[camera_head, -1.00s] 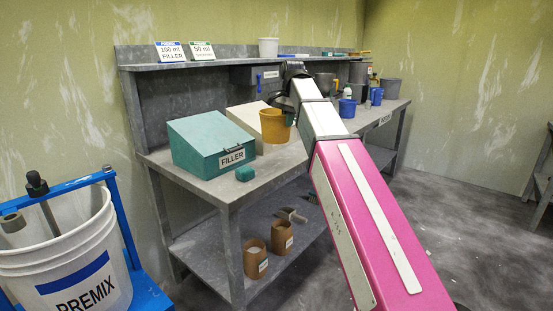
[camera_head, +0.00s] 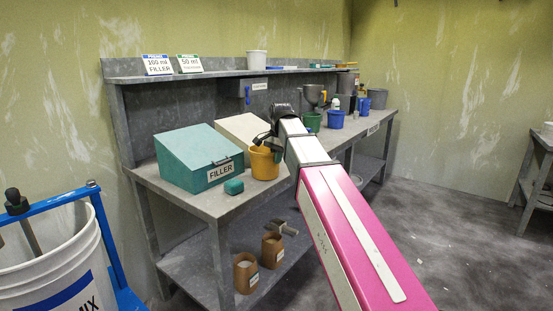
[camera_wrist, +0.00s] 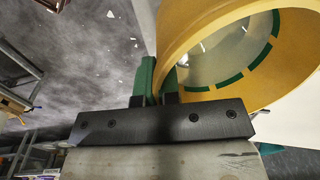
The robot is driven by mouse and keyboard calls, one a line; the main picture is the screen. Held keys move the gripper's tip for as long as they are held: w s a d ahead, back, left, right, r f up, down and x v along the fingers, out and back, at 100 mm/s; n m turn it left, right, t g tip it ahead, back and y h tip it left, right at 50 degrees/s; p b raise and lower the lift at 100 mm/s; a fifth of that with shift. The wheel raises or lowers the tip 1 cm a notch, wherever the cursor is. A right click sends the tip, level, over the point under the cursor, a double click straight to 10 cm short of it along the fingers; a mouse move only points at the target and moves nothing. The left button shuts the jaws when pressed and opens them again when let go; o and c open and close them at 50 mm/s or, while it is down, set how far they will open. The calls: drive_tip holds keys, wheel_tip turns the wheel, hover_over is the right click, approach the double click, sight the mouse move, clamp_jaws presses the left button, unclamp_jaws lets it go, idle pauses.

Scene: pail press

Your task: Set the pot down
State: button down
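The yellow pot (camera_head: 264,164) is upright at the front part of the workbench, right of the teal FILLER box (camera_head: 198,158). My gripper (camera_head: 272,148) is at the pot's upper right side. In the wrist view, my gripper's green fingers (camera_wrist: 158,82) stand close together with the wall of the pot (camera_wrist: 258,92) between them, so it looks shut on the pot. A dashed green line runs around the inside of the pot, and a pale grey surface shows within. I cannot tell whether the base of the pot touches the bench.
A teal block (camera_head: 233,187) lies near the bench's front edge, left of the pot. A pale box (camera_head: 243,130) stands behind it. Green (camera_head: 311,121) and blue (camera_head: 335,119) cups stand farther right. The white PREMIX pail (camera_head: 62,265) is at the lower left.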

drive_tip(key=shift+f, duration=0.1)
drive_tip(key=c, duration=1.3)
unclamp_jaws()
drive_tip(key=shift+c, duration=0.2)
wheel_tip(320, 180, up, 12)
drive_tip(key=d, duration=0.1)
drive_tip(key=shift+s, duration=0.4)
